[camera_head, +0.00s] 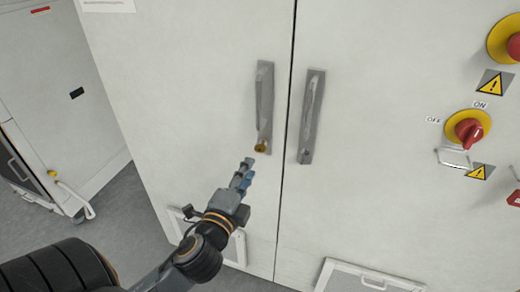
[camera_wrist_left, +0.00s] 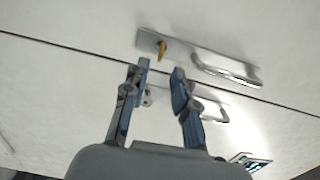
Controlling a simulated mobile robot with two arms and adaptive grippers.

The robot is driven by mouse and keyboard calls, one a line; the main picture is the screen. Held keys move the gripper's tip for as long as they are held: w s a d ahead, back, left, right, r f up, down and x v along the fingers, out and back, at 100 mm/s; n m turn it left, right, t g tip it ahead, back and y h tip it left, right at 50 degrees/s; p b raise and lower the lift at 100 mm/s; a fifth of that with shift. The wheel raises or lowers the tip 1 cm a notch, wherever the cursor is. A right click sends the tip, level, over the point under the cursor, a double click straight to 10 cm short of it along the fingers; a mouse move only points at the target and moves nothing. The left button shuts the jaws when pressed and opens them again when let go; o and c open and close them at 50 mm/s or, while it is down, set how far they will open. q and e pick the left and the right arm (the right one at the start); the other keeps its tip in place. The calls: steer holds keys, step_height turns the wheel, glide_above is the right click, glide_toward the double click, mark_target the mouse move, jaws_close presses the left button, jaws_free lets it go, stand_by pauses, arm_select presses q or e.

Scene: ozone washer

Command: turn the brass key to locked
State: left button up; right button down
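The brass key (camera_head: 261,147) sits at the lower end of the left door's handle plate (camera_head: 265,85). In the left wrist view the brass key (camera_wrist_left: 162,49) sticks out near the left end of its plate (camera_wrist_left: 195,58). My left gripper (camera_head: 249,168) is just below the key in the head view, apart from it. In the left wrist view my left gripper (camera_wrist_left: 160,69) has its two blue-grey fingers spread with nothing between them, and the key shows just beyond the tips. My right gripper is not in view.
A second handle (camera_head: 312,115) is on the right door, across a narrow seam. To the right are a red rotary switch on yellow (camera_head: 468,129) and a red button (camera_head: 515,46). Vent panels (camera_head: 365,279) are low on the doors. Another cabinet (camera_head: 60,90) stands at left.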

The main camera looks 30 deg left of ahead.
mark_target(260, 148)
arm_select(q)
steer(key=p+x, duration=0.1)
steer(key=x, duration=0.8)
steer(key=shift+w+p, duration=0.1)
steer(key=shift+p, duration=0.3)
jaws_close()
